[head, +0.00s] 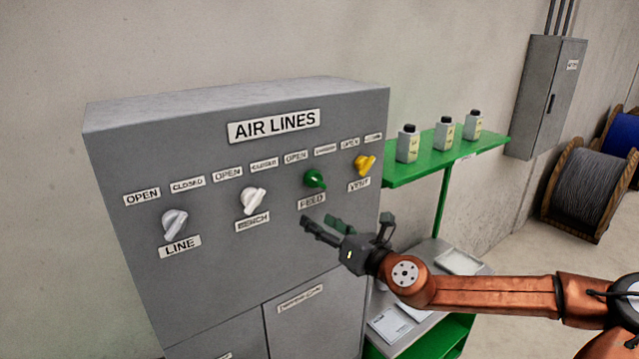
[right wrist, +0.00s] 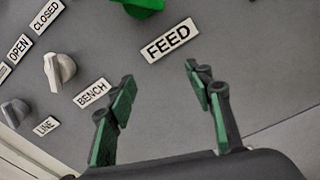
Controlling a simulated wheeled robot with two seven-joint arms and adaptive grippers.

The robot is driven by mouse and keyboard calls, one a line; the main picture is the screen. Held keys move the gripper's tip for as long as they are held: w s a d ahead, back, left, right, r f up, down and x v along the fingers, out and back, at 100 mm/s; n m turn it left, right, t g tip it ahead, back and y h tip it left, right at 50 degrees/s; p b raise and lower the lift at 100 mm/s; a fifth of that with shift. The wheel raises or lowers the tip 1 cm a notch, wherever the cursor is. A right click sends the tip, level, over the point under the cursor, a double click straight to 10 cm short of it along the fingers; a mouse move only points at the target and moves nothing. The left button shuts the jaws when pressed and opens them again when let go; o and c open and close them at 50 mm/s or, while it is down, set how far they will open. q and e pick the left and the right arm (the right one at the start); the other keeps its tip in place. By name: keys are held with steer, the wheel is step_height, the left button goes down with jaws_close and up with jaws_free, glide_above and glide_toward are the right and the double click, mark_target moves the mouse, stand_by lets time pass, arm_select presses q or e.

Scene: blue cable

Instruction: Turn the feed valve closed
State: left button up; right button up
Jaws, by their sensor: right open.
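The feed valve is a green knob (head: 315,179) on the grey AIR LINES cabinet (head: 240,290), above the FEED label (head: 312,200). Its handle slants down to the right, between the OPEN and CLOSED labels above it. In the right wrist view the green knob (right wrist: 143,6) is cut off by the top edge. My right gripper (head: 322,226) is open and empty, just below the FEED label and apart from the knob. In the right wrist view its two green-padded fingers (right wrist: 160,95) are spread below the FEED label (right wrist: 166,44). My left gripper is not in view.
White LINE (head: 174,223) and BENCH (head: 253,200) knobs sit left of the feed knob. A yellow VENT knob (head: 365,164) sits close on its right. A green shelf (head: 440,160) with bottles stands beside the cabinet. Cable spools (head: 585,190) stand far right.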

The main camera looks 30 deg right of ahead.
mark_target(319, 183)
steer(key=s+d+r+n, duration=0.3)
steer(key=s+r, duration=0.1)
steer(key=r, duration=0.4)
steer(key=shift+t+h, duration=0.3)
steer(key=shift+w+a+r+p, duration=0.1)
steer(key=shift+w+a+p, duration=0.1)
steer(key=shift+w+p, duration=0.8)
steer(key=shift+w+a+r+p, duration=0.15)
steer(key=shift+w+p, duration=0.3)
steer(key=shift+w, duration=0.95)
steer(key=shift+w+d+f+p, duration=0.1)
steer(key=shift+w+p, duration=0.25)
steer(key=shift+w, duration=0.15)
steer(key=shift+w+d+f, duration=0.15)
steer(key=shift+w, duration=0.2)
steer(key=shift+w+a+b, duration=0.25)
steer(key=shift+w+b, duration=0.2)
steer(key=shift+w, duration=0.45)
steer(key=c, duration=1.2)
steer(key=shift+o, duration=0.2)
